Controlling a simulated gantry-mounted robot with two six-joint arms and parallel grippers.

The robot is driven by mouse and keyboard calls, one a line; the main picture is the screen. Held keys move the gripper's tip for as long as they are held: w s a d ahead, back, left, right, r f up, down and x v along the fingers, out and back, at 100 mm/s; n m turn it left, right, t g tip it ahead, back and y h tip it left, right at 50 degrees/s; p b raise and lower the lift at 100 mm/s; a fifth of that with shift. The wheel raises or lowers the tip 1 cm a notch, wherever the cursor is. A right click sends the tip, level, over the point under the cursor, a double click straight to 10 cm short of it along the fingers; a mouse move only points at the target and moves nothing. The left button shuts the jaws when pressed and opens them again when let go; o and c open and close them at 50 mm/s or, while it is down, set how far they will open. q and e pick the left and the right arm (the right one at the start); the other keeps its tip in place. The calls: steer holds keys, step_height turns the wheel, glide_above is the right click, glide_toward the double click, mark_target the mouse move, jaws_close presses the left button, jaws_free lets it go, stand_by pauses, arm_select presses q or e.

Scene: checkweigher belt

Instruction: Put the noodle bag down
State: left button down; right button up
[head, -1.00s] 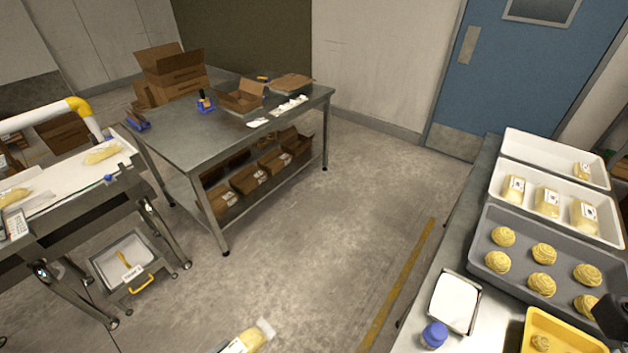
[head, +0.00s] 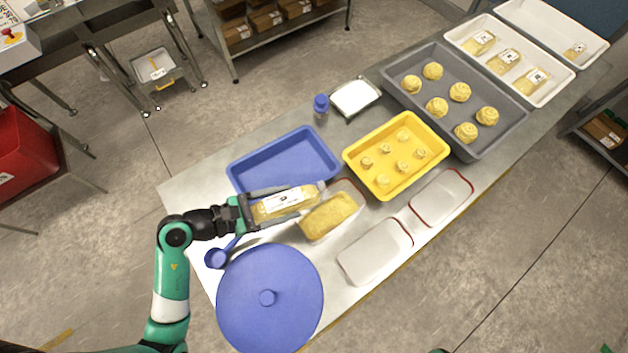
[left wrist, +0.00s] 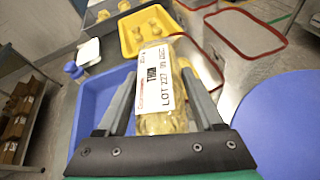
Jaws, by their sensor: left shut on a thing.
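The noodle bag (head: 283,203) is a clear, yellow-filled bag with a white printed label. My left gripper (head: 285,204) is shut on it, one finger along each side. The bag is above the steel table, between the blue tray (head: 240,178) and a clear container (head: 345,187) holding a yellow noodle block. In the left wrist view the bag (left wrist: 160,90) lies between the fingers, label facing the camera. Its height above the table is hard to tell. My right gripper is not in view.
A blue round lid (head: 270,320) and blue scoop (head: 217,257) lie near my left arm. A yellow tray (head: 350,155) and grey tray (head: 385,78) hold noodle nests. Two empty red-rimmed containers (head: 375,250) stand in front. A white tray (head: 450,35) holds several bags. The blue tray is empty.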

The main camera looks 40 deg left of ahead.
arm_select(q)
steer(key=shift+w+a+r+p, duration=0.15)
steer(key=shift+w+a+p, duration=0.2)
steer(key=shift+w+a, duration=0.5)
steer(key=w+a+r+n+y+p, duration=0.1)
steer(key=w+a, duration=0.2)
steer(key=a, duration=0.3)
steer(key=w+a+r+t+y+p, duration=0.1)
steer(key=w+a, duration=0.1)
steer(key=a, duration=0.5)
steer(key=w+a+r+n+y+p, duration=0.1)
steer(key=w+a, duration=0.2)
steer(key=a, duration=0.3)
steer(key=b, duration=0.1)
glide_above(289, 176)
steer(key=s+d, duration=0.2)
step_height(289, 176, down, 9)
steer(key=f, duration=0.1)
steer(key=f+b, duration=0.2)
steer(key=f, duration=0.1)
steer(key=shift+s+d, duration=0.1)
steer(key=shift+d, duration=0.15)
steer(key=shift+r, duration=0.1)
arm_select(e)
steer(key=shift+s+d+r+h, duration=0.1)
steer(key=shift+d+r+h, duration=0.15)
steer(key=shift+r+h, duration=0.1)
